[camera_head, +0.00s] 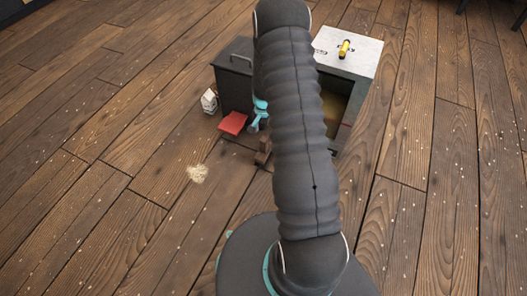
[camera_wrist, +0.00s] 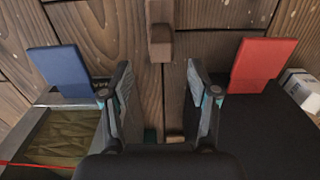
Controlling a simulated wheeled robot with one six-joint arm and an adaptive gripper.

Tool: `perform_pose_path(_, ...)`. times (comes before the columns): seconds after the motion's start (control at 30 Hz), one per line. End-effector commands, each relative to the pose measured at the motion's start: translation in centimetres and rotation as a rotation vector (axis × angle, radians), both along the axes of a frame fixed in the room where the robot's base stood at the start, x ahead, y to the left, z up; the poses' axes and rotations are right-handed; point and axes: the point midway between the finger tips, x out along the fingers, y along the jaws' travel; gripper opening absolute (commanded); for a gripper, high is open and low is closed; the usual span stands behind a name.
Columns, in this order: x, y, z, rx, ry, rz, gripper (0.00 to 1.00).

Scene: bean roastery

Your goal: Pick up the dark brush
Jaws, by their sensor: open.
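A dark brown, block-like piece (camera_wrist: 160,32), possibly the dark brush, lies on the plank floor at the top middle of the wrist view. It also shows partly behind my arm in the head view (camera_head: 263,152). I cannot make out bristles. My gripper (camera_wrist: 157,85) is open and empty, with its two fingers spread and the brown piece beyond the gap between them. In the head view, only a bit of my gripper's teal (camera_head: 260,112) shows beside my arm.
A dark bin (camera_head: 233,85) with a handle stands beside an open compartment. A yellow-and-black item (camera_head: 344,48) lies on a pale top (camera_head: 365,52). A red panel (camera_wrist: 262,64), a blue panel (camera_wrist: 58,70) and a small white carton (camera_head: 209,101) are near. Pale crumbs (camera_head: 197,173) lie on open floor.

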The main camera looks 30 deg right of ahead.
Motion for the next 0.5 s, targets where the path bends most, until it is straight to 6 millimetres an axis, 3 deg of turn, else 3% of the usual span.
perform_pose_path(0.2, -0.1, 0.0, -3.4, 0.001, 0.002, 0.001, 0.6)
perform_pose_path(0.5, 0.0, 0.0, -5.6, 0.0, 0.001, 0.001, 0.6)
